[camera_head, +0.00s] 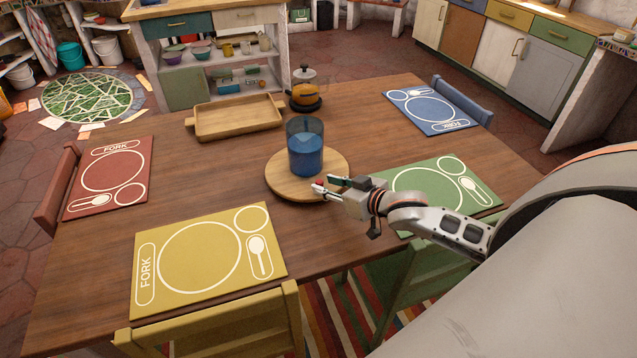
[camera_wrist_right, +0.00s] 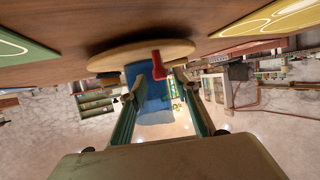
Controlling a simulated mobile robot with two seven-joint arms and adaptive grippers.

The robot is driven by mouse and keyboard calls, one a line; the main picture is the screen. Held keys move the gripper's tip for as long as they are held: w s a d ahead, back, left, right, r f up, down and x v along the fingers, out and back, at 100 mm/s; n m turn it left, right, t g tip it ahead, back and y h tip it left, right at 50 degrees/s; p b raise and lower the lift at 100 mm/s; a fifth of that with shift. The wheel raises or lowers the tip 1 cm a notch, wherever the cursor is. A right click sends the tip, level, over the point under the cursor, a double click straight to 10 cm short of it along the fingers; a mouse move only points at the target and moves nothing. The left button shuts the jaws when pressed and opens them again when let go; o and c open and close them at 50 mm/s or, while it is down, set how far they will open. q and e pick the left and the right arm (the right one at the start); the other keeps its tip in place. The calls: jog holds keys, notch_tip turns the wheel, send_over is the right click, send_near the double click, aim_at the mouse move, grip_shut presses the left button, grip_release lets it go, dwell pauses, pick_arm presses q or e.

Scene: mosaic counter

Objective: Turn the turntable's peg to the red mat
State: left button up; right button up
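The round wooden turntable (camera_head: 325,190) lies on the table and carries a tall blue see-through tumbler (camera_head: 305,150). My right gripper (camera_head: 334,186) is at the turntable's near right edge. In the right wrist view, which looks upside down, the red peg (camera_wrist_right: 158,65) stands at the turntable's rim (camera_wrist_right: 120,57). It appears between the two spread fingers of my right gripper (camera_wrist_right: 156,92), with no clear contact on either. The blue tumbler (camera_wrist_right: 148,95) is behind it. In the head view the peg is mostly hidden by the gripper. The red mat (camera_head: 110,190) lies at the table's left end.
A yellow mat (camera_head: 180,285) lies at the front, a green mat (camera_head: 455,170) at the right under my arm, and a blue mat (camera_head: 400,97) at the back right. A wooden tray (camera_head: 237,137) and an orange pot (camera_head: 306,92) stand behind the turntable.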

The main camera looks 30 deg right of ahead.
aim_at(322, 184)
jog(key=shift+x, duration=1.85)
jog(key=shift+r, duration=0.1)
grip_shut()
